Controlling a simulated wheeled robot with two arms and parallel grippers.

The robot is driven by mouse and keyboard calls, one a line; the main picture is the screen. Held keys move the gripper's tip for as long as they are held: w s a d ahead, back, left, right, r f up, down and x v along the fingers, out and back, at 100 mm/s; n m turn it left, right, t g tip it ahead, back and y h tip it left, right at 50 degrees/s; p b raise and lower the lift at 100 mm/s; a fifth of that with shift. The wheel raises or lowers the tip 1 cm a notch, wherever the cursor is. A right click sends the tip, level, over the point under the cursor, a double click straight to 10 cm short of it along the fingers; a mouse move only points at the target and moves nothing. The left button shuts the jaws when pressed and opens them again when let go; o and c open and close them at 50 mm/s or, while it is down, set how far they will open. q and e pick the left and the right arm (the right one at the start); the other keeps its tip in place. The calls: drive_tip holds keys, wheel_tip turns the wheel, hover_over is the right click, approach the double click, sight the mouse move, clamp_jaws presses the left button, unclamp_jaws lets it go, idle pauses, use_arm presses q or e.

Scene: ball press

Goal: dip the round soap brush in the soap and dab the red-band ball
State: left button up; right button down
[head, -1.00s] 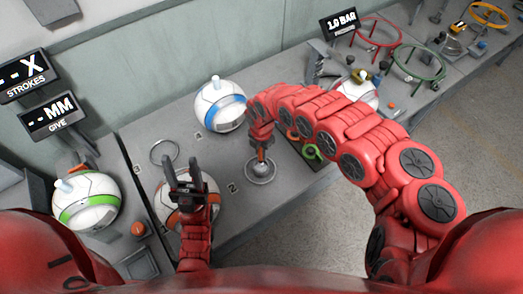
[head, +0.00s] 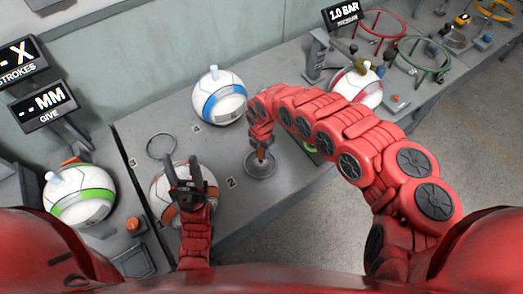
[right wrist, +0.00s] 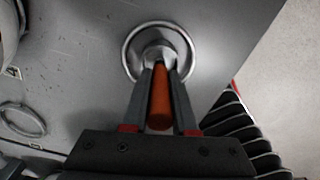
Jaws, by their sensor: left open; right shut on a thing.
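My right gripper (head: 261,148) is shut on the orange handle of the round soap brush (right wrist: 160,102), which points down over a round metal dish (head: 260,167). The dish also shows in the right wrist view (right wrist: 131,52). The brush head is low in the dish's middle; I cannot tell whether it touches soap. The red-band ball (head: 347,89) sits at the back right, partly behind my right arm. My left gripper (head: 187,170) is open and empty, in front of an orange-band ball (head: 167,187) in the head view.
A blue-band ball (head: 221,97) stands at the back, a green-band ball (head: 80,198) at the left. An empty metal ring (head: 161,146) lies on the bench. Red (head: 381,22) and green (head: 421,57) hoops stand at the far right.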

drive_tip(key=shift+r+p, duration=3.9)
drive_tip(key=shift+r, duration=0.65)
drive_tip(key=shift+f, duration=0.1)
